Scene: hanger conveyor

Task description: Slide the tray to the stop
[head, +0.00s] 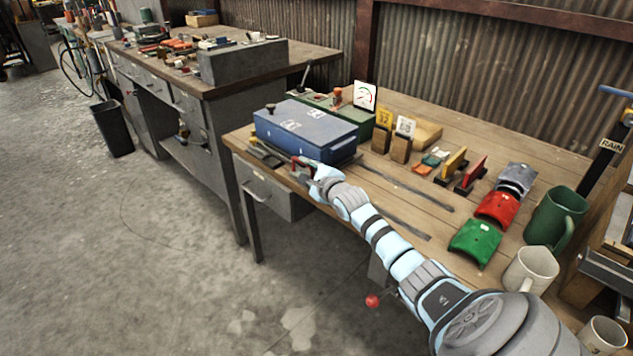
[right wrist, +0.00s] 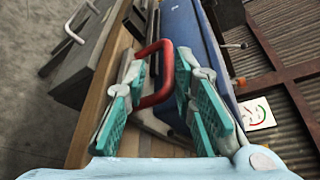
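The blue tray (head: 306,133), a closed-looking box with white labels, sits on the wooden workbench toward its left end. A red handle (head: 300,163) is on its near side; in the right wrist view the handle (right wrist: 169,72) is a U-shaped bar beside the blue wall (right wrist: 196,45). My right gripper (head: 309,168) reaches the handle. In the right wrist view its teal-padded fingers (right wrist: 158,70) stand apart on either side of the handle, with gaps showing; contact is unclear. Dark rails (head: 408,188) run right from the tray. My left gripper is out of view.
A dark grey block (head: 265,155) lies at the bench's left edge beside the tray. A green case (head: 335,108) stands behind it. Several small blocks, coloured curved pieces (head: 475,241) and mugs (head: 530,270) occupy the right side.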

